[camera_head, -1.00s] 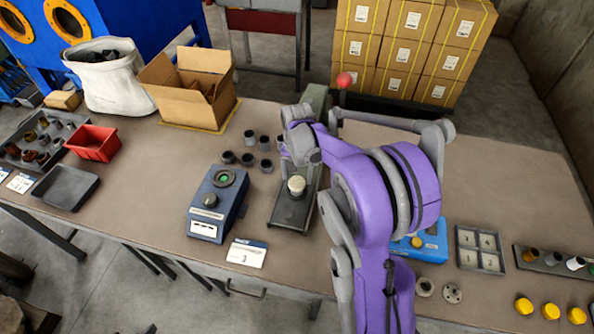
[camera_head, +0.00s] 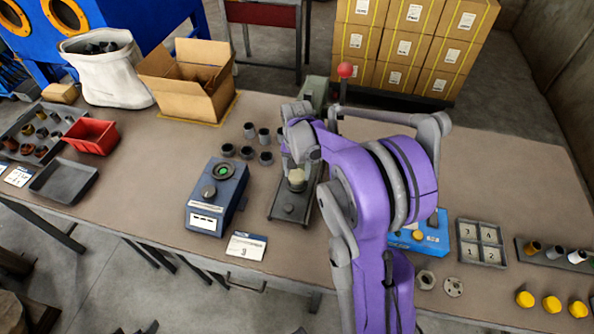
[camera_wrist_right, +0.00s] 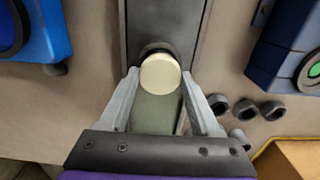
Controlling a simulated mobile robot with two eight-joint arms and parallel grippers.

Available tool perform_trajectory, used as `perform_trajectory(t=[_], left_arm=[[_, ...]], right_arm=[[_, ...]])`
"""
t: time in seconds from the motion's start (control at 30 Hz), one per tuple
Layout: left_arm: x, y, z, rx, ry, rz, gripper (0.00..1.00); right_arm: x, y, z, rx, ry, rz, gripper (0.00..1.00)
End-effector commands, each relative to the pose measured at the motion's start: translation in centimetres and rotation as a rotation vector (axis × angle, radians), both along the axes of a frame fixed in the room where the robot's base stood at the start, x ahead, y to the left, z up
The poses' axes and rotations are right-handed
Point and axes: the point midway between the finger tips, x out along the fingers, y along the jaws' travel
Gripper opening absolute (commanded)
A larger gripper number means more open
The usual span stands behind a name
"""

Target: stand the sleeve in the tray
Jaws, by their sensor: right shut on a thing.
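My right gripper (camera_head: 297,172) is down over the bed of the grey press (camera_head: 288,210). In the right wrist view its fingers (camera_wrist_right: 160,85) are closed around a cream, round-topped piece (camera_wrist_right: 160,72). A dark ring, perhaps the sleeve (camera_wrist_right: 153,47), shows just beyond the cream piece; I cannot tell how the two join. The cream piece also shows in the head view (camera_head: 297,176), partly hidden by the gripper. An empty dark grey tray (camera_head: 64,181) lies at the left. A grey tray with numbered compartments (camera_head: 482,243) lies at the right. My left gripper is out of view.
Several dark sleeves (camera_head: 249,131) stand behind a blue box with a dial (camera_head: 216,196). A red bin (camera_head: 91,136), a cardboard box (camera_head: 192,85) and a parts rack (camera_head: 38,135) are at the left. A blue device (camera_head: 425,235) sits beside my right arm.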

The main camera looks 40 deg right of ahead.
Motion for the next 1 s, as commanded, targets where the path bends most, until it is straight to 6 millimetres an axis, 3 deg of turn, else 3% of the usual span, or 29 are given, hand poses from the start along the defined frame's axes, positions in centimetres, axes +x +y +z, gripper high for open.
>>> perform_trajectory(t=[1.0], left_arm=[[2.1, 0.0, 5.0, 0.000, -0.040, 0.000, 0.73]], right_arm=[[0.1, 0.0, 8.1, 0.000, -0.003, -0.001, 0.00]])
